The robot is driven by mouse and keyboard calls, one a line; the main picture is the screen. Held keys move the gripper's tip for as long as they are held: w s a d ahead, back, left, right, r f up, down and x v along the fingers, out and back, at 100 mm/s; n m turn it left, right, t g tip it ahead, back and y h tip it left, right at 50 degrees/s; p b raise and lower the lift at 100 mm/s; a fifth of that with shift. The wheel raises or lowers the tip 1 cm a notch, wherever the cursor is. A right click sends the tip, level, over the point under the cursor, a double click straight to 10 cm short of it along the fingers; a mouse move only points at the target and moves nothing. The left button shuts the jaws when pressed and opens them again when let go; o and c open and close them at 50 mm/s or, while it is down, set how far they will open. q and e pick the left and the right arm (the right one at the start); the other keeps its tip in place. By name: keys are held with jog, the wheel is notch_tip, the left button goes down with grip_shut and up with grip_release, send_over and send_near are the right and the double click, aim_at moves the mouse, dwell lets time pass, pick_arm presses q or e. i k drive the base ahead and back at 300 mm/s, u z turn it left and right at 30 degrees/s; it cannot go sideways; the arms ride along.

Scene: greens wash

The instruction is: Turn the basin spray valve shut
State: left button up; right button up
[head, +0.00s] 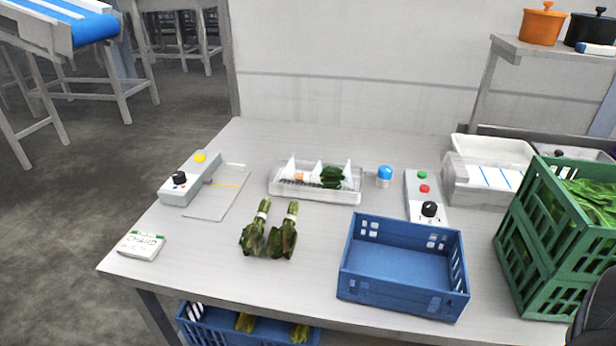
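Two grey control boxes lie on the table, and I cannot tell which one works the basin spray valve. The left box (190,183) has a black knob (179,177) over a small red and blue mark, and a yellow button. The knobs' exact angles are too small to read. A clear shallow basin (343,196) between them holds white cone shapes and a green bunch. Neither gripper shows.
Two leafy bunches (268,238) lie in front of the basin. An empty blue crate (400,292) stands front right, a green crate of greens (545,250) right of it. A blue-capped item (384,176) stands beside the basin. A small white-green box (141,245) sits front left.

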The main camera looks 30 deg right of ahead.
aim_at(385, 172)
jog(key=u, duration=1.55)
jog(key=k, duration=1.4)
jog(key=z, duration=2)
